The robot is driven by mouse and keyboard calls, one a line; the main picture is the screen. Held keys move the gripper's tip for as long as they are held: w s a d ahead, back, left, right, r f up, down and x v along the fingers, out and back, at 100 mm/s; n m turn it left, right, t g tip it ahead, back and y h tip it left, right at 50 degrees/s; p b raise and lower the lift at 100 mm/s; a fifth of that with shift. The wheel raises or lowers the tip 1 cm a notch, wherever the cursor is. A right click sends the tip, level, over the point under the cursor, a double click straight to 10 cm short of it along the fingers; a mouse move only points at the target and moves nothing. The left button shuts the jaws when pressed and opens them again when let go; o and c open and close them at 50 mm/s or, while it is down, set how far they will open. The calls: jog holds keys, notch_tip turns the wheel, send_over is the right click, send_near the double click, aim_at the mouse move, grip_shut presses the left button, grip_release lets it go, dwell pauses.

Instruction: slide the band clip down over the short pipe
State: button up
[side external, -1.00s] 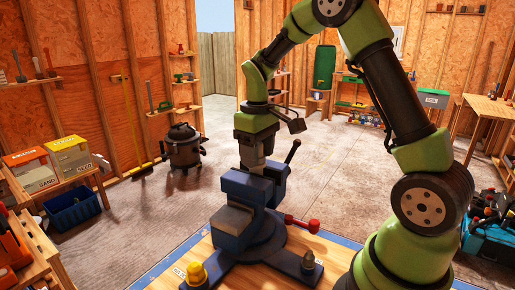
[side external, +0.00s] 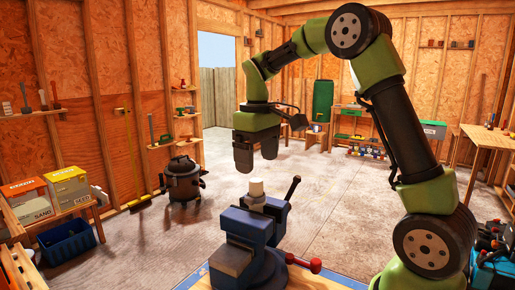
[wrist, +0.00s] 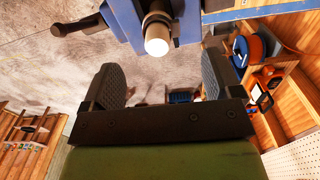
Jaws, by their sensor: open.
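The short pipe (side external: 256,186) shows as a pale, upright cylinder end above the jaws of the blue vise (side external: 246,225). In the wrist view its bright round end (wrist: 157,41) lies beyond my fingertips. A wider greyish piece (side external: 257,201) sits around or just below the pale end; I cannot tell whether it is the band clip or part of the pipe. My gripper (side external: 257,163) is open and empty above the pipe, clear of it. The wrist view shows both fingers apart (wrist: 162,75) with nothing between them.
The vise's black lever (side external: 292,188) rises right of the pipe, and its red-ended handle (side external: 304,263) sticks out low to the right. Behind are open concrete floor (side external: 330,195) and a dark shop vacuum (side external: 183,182). The air around my gripper is free.

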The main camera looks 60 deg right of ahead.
jog(key=shift+r, duration=1.1)
jog(key=shift+s+a+r, duration=0.2)
jog(key=shift+a, duration=0.1)
jog(key=s+a+r+m+t+y, duration=0.1)
jog(key=s+a+m+t, duration=0.1)
jog(key=s+a, duration=0.4)
jog(key=s+a+r+m+t+y, duration=0.1)
jog(key=s+a+t, duration=0.4)
jog(key=s, duration=0.5)
jog(key=shift+s+a+m, duration=0.2)
jog(key=shift+a+m, duration=0.2)
